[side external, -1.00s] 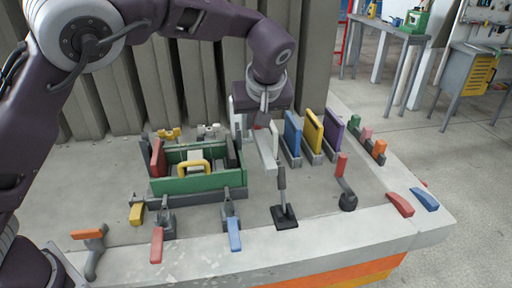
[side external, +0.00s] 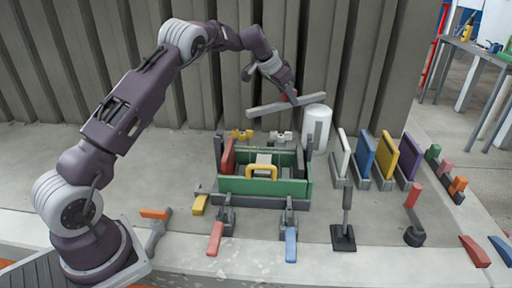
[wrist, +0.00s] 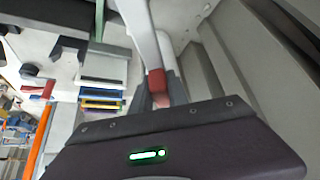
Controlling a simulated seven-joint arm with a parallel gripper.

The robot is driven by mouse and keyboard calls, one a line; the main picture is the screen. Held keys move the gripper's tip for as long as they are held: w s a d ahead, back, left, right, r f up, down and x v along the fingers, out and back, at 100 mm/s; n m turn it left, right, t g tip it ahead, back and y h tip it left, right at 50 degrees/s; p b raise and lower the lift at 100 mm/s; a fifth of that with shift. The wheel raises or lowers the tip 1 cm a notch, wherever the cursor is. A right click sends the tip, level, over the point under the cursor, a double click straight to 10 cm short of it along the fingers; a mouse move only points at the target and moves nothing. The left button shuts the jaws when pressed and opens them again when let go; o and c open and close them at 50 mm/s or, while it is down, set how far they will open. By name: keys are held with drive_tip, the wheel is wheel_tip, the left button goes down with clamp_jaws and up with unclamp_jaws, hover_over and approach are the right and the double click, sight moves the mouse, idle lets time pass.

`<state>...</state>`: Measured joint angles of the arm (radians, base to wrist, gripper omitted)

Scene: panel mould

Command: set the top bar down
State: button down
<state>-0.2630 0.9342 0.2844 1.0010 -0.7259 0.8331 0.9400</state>
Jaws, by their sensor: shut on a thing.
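My gripper (side external: 289,95) is shut on the red grip of a long grey top bar (side external: 266,109). The bar is held in the air above and behind the green mould (side external: 285,188), slightly tilted, its right end higher. In the wrist view the bar (wrist: 143,28) runs up from between the fingers, and the red grip shows at my gripper (wrist: 157,88). The mould is a green-walled box with a yellow handle (side external: 262,170) and a red panel (side external: 228,156) at its left. Dark upright posts (side external: 308,148) stand at its sides. The bar touches nothing below.
A white cylinder (side external: 317,128) stands close to the bar's right end. White, blue, yellow and purple panels (side external: 386,154) stand in a rack at right. Clamps with red (side external: 215,238) and blue (side external: 291,243) handles stand in front. A ribbed wall (side external: 200,90) rises behind.

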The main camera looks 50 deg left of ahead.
drive_tip(key=s+a+f+m+h, duration=0.1)
drive_tip(key=s+a+f+m, duration=0.15)
drive_tip(key=a+f, duration=0.85)
drive_tip(key=f, duration=0.3)
drive_tip(key=a+f, duration=0.1)
drive_tip(key=f, duration=0.2)
drive_tip(key=a+f, duration=0.1)
drive_tip(key=f, duration=0.2)
drive_tip(key=shift+s+f, duration=0.4)
drive_tip(key=c, duration=1.3)
unclamp_jaws()
